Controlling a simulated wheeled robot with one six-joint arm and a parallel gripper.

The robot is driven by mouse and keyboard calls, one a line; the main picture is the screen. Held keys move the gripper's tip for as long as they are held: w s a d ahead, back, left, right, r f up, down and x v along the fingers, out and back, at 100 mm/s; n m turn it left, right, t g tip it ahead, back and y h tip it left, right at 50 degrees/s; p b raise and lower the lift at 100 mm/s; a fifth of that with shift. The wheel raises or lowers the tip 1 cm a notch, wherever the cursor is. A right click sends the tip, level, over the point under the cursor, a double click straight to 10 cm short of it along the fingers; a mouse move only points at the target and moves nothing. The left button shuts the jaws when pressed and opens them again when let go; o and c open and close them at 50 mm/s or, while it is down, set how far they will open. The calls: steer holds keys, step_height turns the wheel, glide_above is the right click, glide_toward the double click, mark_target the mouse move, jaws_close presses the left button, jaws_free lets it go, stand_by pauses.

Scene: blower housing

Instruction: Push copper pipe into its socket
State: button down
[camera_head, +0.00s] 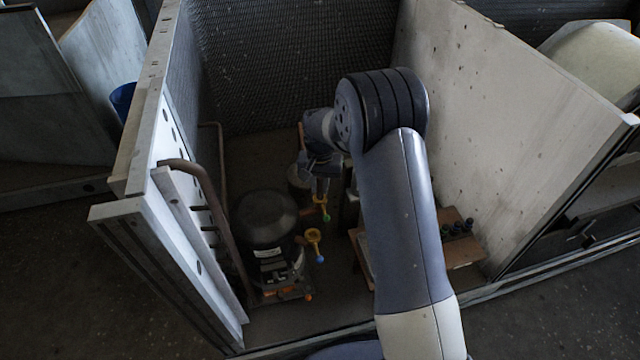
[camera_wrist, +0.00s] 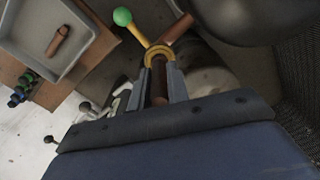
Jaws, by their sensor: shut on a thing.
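My gripper (camera_wrist: 159,74) reaches down inside the housing and is shut on a brown copper pipe (camera_wrist: 159,88), seen between its two fingers in the wrist view. My gripper also shows in the head view (camera_head: 322,184). Just past the fingertips is a yellow ring (camera_wrist: 158,53) with a lever ending in a green ball (camera_wrist: 122,17). The pipe lines up with this ring; I cannot tell how deep it sits. Another brown pipe piece (camera_wrist: 178,29) runs out beyond the ring. The ring with the green ball (camera_head: 325,216) is small in the head view.
A second yellow ring (camera_head: 314,236) with a blue ball stands by the black compressor (camera_head: 265,215). A grey tray (camera_wrist: 86,45) holds a loose brown piece (camera_wrist: 58,40) on a wooden board (camera_head: 462,252). Pale panels (camera_head: 500,110) wall the housing; a curved pipe (camera_head: 205,190) runs at left.

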stand_by(0.4)
steer(key=c, duration=0.8)
jaws_free()
steer(key=shift+r, duration=0.15)
steer(key=shift+r+p, duration=2.45)
steer(key=shift+r, duration=0.9)
